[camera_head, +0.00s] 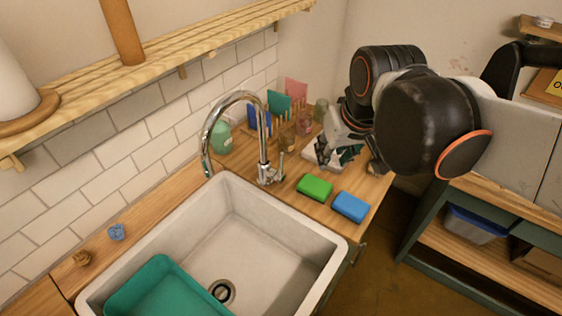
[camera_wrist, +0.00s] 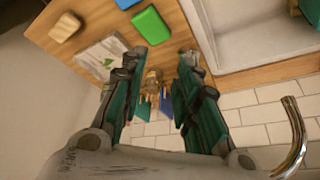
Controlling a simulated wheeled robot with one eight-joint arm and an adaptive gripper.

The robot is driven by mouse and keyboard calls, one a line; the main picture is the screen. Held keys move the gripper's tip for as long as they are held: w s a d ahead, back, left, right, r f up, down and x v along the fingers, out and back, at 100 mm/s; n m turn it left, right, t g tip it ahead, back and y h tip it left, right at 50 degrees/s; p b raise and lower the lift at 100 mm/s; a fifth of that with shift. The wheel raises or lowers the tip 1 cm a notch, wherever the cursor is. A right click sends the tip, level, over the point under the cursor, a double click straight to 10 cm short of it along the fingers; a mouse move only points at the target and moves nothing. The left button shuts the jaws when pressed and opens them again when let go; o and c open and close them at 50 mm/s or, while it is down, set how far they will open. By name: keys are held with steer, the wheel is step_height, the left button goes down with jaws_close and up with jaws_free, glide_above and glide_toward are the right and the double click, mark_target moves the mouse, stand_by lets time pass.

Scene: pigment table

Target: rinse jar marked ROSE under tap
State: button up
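The steel tap (camera_head: 262,150) arches over the white sink (camera_head: 335,238); its spout also shows in the wrist view (camera_wrist: 293,130). Several small glass jars stand on the counter behind the tap, including a brownish one (camera_head: 287,136), a pinkish one (camera_head: 304,122) and a greenish one (camera_head: 321,110). I cannot read any label, so I cannot tell which is ROSE. My gripper (camera_head: 338,155) is low over the counter to the right of the jars. In the wrist view my gripper (camera_wrist: 163,58) has its fingers spread, with a small brownish jar (camera_wrist: 152,84) visible beyond the gap, not gripped.
A green sponge (camera_head: 314,187) and a blue sponge (camera_head: 350,207) lie near the counter's front edge. A teal tub (camera_head: 163,287) sits in the sink. A rack with coloured sheets (camera_head: 279,104) and a green bottle (camera_head: 221,139) stand by the tiled wall. A wooden shelf (camera_head: 185,55) hangs above.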

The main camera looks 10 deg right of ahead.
steer(key=w+a+g+p, duration=0.2)
steer(key=w+a, duration=0.2)
steer(key=w, duration=0.3)
steer(key=n+g+p, duration=0.1)
steer(key=n+g, duration=0.1)
steer(key=g, duration=0.1)
glide_toward(281, 176)
step_height(281, 176, down, 6)
steer(key=b, duration=0.3)
steer(key=shift+a+f+b, duration=0.1)
steer(key=shift+f+b, duration=0.1)
steer(key=shift+b, duration=0.1)
steer(key=shift+s, duration=0.1)
jaws_close()
